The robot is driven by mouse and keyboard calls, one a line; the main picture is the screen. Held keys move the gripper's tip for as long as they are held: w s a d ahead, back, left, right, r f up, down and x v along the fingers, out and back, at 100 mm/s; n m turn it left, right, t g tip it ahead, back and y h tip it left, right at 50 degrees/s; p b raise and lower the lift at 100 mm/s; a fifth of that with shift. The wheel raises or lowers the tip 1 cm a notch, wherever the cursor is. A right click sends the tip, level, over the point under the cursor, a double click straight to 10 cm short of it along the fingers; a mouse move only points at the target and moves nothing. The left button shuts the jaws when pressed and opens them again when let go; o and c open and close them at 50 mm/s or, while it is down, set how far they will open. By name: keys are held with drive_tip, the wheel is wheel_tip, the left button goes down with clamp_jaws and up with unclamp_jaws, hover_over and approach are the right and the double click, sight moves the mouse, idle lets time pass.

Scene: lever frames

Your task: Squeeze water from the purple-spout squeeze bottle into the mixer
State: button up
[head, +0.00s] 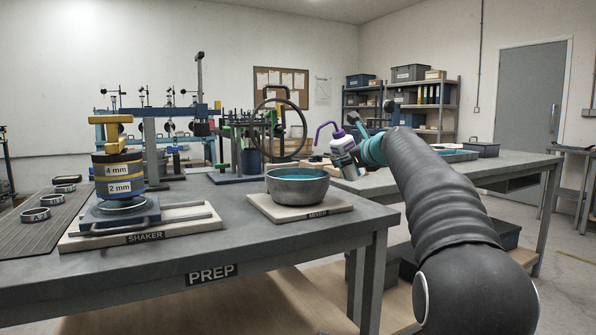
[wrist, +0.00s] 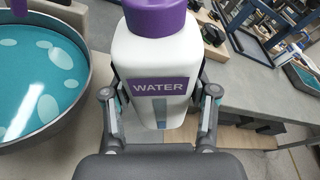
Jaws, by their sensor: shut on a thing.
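The squeeze bottle (head: 342,145) is white with a purple cap and a bent purple spout. In the wrist view the bottle (wrist: 161,70) shows a purple WATER label. My gripper (wrist: 160,112) is shut on the bottle's sides and holds it up, to the right of the mixer in the head view. The mixer is a grey metal bowl (head: 297,194) on a pale base labelled MIXER. It has a teal inside with pale patches, seen in the wrist view (wrist: 36,75). The spout points left, toward the bowl; a purple piece shows over the bowl at the wrist view's top left.
The grey PREP bench (head: 215,235) carries the bowl and, at left, a SHAKER base (head: 145,236) with stacked sieves (head: 119,175). A frame with a large wheel (head: 281,125) stands behind the bowl. A second bench (head: 500,165) is at right, past a gap.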

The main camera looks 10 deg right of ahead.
sight(353, 140)
drive_tip(key=shift+r+p, duration=2)
drive_tip(key=shift+r, duration=0.1)
